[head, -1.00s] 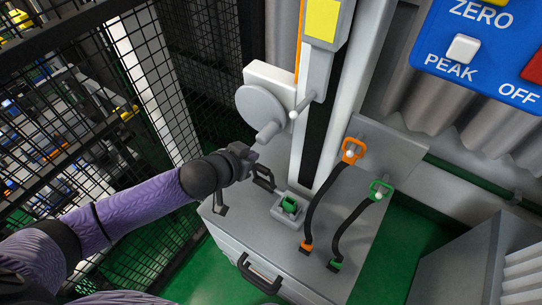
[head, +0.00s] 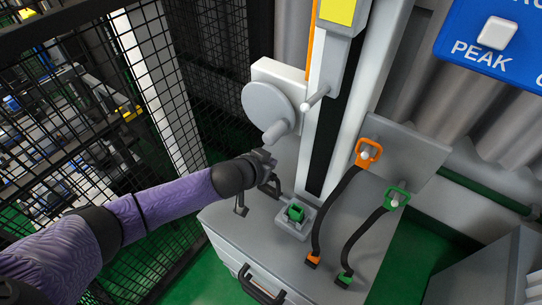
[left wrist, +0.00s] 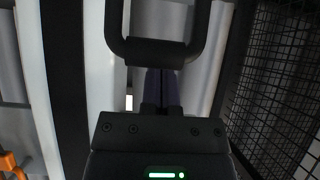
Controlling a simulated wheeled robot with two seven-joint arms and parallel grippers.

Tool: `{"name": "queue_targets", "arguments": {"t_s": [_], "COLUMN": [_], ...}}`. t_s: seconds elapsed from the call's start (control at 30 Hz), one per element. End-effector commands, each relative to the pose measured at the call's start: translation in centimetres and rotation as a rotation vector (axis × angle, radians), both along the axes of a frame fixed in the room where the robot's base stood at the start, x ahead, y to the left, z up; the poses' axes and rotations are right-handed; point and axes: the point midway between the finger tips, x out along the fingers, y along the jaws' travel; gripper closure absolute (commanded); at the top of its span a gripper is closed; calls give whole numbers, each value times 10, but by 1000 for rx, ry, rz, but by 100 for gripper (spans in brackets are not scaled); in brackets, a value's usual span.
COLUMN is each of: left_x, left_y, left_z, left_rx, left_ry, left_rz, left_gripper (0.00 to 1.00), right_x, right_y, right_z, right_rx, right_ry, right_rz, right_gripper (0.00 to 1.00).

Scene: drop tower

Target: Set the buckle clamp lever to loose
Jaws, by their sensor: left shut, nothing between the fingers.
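In the head view my left gripper (head: 266,158) is shut and empty, low over the back left of the grey base box (head: 245,232). A black loop-shaped lever (head: 272,187) stands just below and beside its fingers. I take this for the buckle clamp lever, but no label shows. In the left wrist view a dark U-shaped handle (left wrist: 155,50) stands just ahead of the gripper (left wrist: 160,95). I cannot tell whether the gripper touches it. My right gripper is not in view.
A green block (head: 296,212) sits in a grey holder. A round grey disc with a peg (head: 268,105) is above the gripper. Black mesh fence (head: 60,110) stands left.

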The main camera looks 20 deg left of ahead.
Motion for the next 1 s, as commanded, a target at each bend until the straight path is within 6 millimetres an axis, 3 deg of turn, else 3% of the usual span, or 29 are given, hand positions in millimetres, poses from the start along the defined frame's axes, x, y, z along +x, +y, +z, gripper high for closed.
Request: {"name": "queue_targets", "arguments": {"t_s": [1.0], "left_x": [-19], "left_y": [6], "left_z": [-5], "left_rx": [-35], "left_ry": [-89], "left_rz": [2], "left_gripper": [100], "right_x": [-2], "right_y": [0], "right_z": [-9], "right_rx": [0], "right_ry": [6], "right_rz": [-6], "right_gripper": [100]}}
